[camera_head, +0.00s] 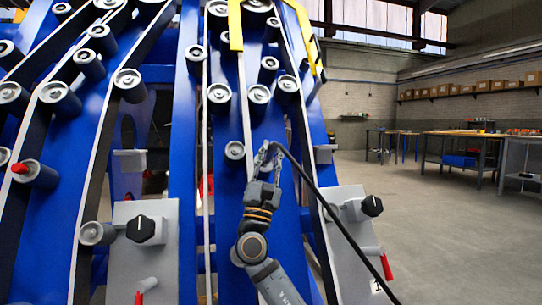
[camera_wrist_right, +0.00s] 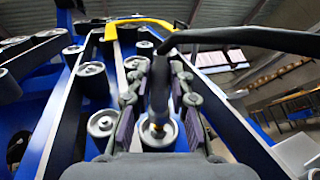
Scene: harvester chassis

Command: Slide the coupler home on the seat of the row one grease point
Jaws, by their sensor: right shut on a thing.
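My right gripper (camera_head: 266,152) reaches up to the blue chassis, its fingers shut on the black coupler at the end of a hose (camera_head: 333,215). In the right wrist view the dark coupler (camera_wrist_right: 159,88) stands between the two finger pads of the gripper (camera_wrist_right: 158,105). The coupler's lower end is over a grey roller (camera_wrist_right: 148,139), at a small brass-coloured spot (camera_wrist_right: 156,128) near its middle, likely the grease point. I cannot tell whether the coupler is fully seated or only touching. My left gripper is not in view.
Grey rollers (camera_head: 219,94) and belts cover the blue chassis (camera_head: 185,130) around the gripper. Grey plates with black knobs (camera_head: 140,228) stand lower down. A yellow bar (camera_head: 235,25) is above. The hose trails to the lower right. Workbenches (camera_head: 460,140) stand beyond open floor.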

